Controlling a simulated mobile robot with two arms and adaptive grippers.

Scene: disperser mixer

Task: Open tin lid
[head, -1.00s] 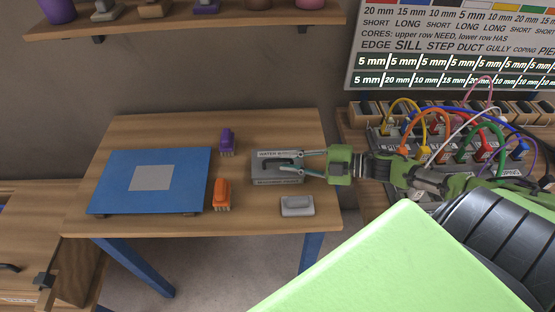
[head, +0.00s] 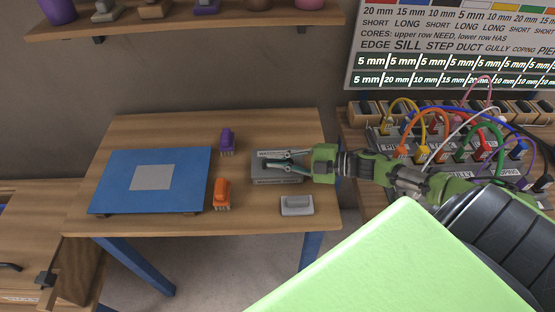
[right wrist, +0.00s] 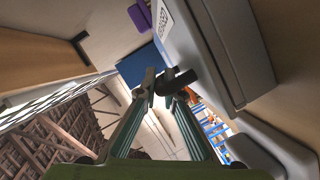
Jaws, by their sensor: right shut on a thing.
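The grey tin (head: 264,180) with a lettered label stands at the right part of the wooden table. It also shows close up in the right wrist view (right wrist: 207,45). A dark handle (right wrist: 180,82) stands out from its lid face. My right gripper (head: 268,163) reaches over the tin from the right, and its fingertips are shut on the handle. In the right wrist view its fingertips (right wrist: 162,88) meet at the handle. The lid looks closed; its seam is partly hidden by the fingers. My left gripper is not in view.
A purple brush (head: 227,141) and an orange brush (head: 222,193) stand left of the tin. A grey block (head: 297,206) lies in front of it. A blue board (head: 110,195) with a grey square fills the table's left. Colored cables (head: 437,117) are at the right.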

